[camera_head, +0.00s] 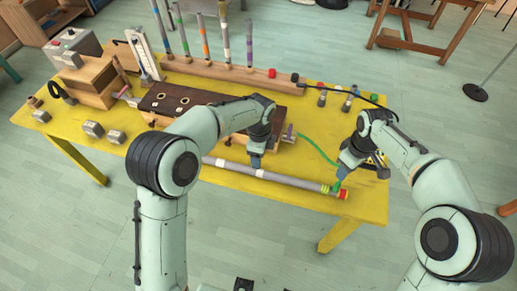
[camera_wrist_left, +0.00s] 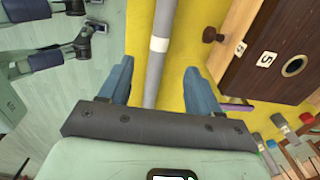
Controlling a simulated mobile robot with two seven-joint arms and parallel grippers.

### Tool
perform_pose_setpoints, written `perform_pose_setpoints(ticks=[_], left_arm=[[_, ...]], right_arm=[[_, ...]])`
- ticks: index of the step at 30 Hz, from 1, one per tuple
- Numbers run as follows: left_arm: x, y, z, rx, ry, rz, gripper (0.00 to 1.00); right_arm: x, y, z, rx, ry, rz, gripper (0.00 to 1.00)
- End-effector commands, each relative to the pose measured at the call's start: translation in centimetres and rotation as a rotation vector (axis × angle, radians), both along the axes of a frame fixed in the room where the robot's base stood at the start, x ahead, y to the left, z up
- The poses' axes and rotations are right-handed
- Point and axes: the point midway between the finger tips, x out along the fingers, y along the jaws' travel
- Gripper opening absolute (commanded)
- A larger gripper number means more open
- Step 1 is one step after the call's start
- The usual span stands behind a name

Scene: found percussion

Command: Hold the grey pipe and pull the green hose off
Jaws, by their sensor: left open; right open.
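The grey pipe (camera_head: 275,178) lies along the front of the yellow table, with white bands and a red end at the right. In the left wrist view the pipe (camera_wrist_left: 154,75) runs between the two open fingers of my left gripper (camera_wrist_left: 155,85). My left gripper (camera_head: 255,162) is above the pipe's middle in the head view, not closed on it. The green hose (camera_head: 316,147) curves across the table toward the pipe's right end. My right gripper (camera_head: 341,176) is open at the hose's end near the red tip; its fingers are small, and contact cannot be told.
The yellow table (camera_head: 225,172) carries a dark-topped wooden box (camera_head: 180,98) behind the pipe and a rack of upright tubes (camera_head: 235,73). Grey blocks (camera_head: 93,129) sit at the left. A wooden stool (camera_head: 420,45) stands beyond the table.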

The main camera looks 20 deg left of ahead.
Motion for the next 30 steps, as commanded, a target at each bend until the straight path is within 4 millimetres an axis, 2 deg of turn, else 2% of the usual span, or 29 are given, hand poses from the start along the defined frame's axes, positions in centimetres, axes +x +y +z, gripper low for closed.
perform_pose_setpoints(ticks=[9, 15, 21, 30], left_arm=[[-0.1, 0.0, -6.5, 0.000, 0.005, 0.002, 0.63], [-0.1, 0.1, -9.5, 0.000, 0.004, 0.002, 0.63], [0.0, 0.1, -11.0, -0.001, 0.001, 0.002, 0.63], [0.0, 0.1, -11.1, -0.001, 0.000, 0.003, 0.63]], right_arm=[[0.0, 0.0, 0.0, 0.000, 0.000, 0.000, 0.43], [0.0, 0.0, 0.0, 0.000, 0.000, 0.000, 0.43], [0.0, 0.0, 0.0, 0.000, 0.000, 0.000, 0.43], [0.0, 0.0, 0.0, 0.000, 0.000, 0.000, 0.43]])
